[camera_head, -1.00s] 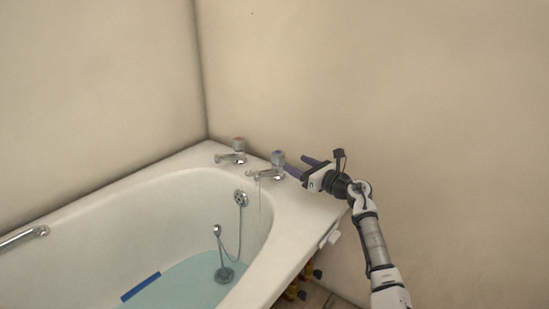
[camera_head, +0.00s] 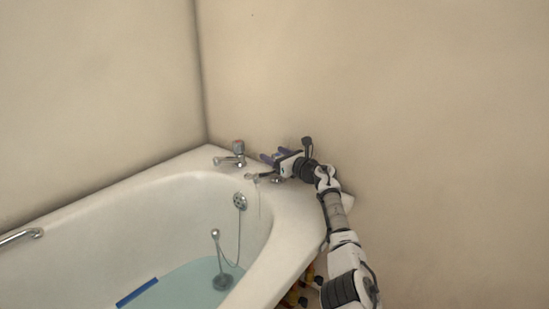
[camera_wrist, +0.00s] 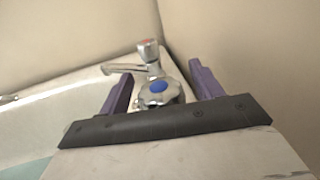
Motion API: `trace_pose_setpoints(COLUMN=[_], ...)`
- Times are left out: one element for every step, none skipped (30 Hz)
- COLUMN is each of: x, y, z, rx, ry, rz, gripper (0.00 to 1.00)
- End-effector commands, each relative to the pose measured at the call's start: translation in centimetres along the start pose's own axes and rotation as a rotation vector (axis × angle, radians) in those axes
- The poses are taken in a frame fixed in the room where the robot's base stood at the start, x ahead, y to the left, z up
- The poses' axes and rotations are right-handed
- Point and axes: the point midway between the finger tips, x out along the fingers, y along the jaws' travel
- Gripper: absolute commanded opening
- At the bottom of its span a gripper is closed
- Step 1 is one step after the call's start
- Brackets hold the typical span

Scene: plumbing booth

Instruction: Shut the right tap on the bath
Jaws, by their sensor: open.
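The right tap, with a blue disc on its chrome head, shows in the wrist view (camera_wrist: 159,91) between the two purple fingers. In the head view only its spout (camera_head: 257,177) and a little of its body show; my gripper hides the rest. My gripper (camera_head: 272,157) is open, with a finger on each side of the tap head; the wrist view (camera_wrist: 158,92) shows this too. I cannot tell whether the fingers touch it. The left tap, with a red disc, shows in the head view (camera_head: 238,149) and wrist view (camera_wrist: 147,50).
The white bath (camera_head: 110,200) holds bluish water (camera_head: 190,285) and a blue strip (camera_head: 137,292). Walls stand close behind and right of the taps. A grab rail (camera_head: 18,238) is at the left.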

Motion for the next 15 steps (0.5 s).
trace_pose_setpoints(x=[0.30, 0.40, 0.49, 0.53, 0.56, 0.59, 0.59, 0.59, 0.59, 0.59, 0.59, 0.59, 0.59, 0.59, 0.59], y=[0.04, 0.05, 0.04, 0.03, 0.02, 0.01, 0.01, 0.01, 0.01, 0.02, 0.02, 0.03, 0.03, 0.03, 0.03], z=[0.00, 0.02, 0.04, 0.03, 0.02, 0.02, 0.02, 0.02, 0.03, 0.03, 0.03, 0.03, 0.03, 0.03, 0.03], rx=[0.000, -0.001, -0.001, -0.001, -0.001, -0.001, -0.001, -0.001, -0.001, -0.001, -0.001, -0.001, -0.001, -0.001, -0.001], ry=[0.000, 0.000, -0.001, 0.000, 0.000, 0.000, 0.000, 0.000, 0.000, 0.000, 0.000, 0.000, 0.000, 0.000, 0.000], rz=[0.000, 0.000, 0.000, 0.000, 0.000, 0.000, 0.000, 0.000, 0.000, 0.000, 0.000, 0.000, 0.000, 0.000, 0.000], gripper=[0.65, 0.65, 0.65, 0.65, 0.65, 0.65, 0.65, 0.65, 0.65, 0.65, 0.65, 0.65, 0.62, 0.59, 0.53])
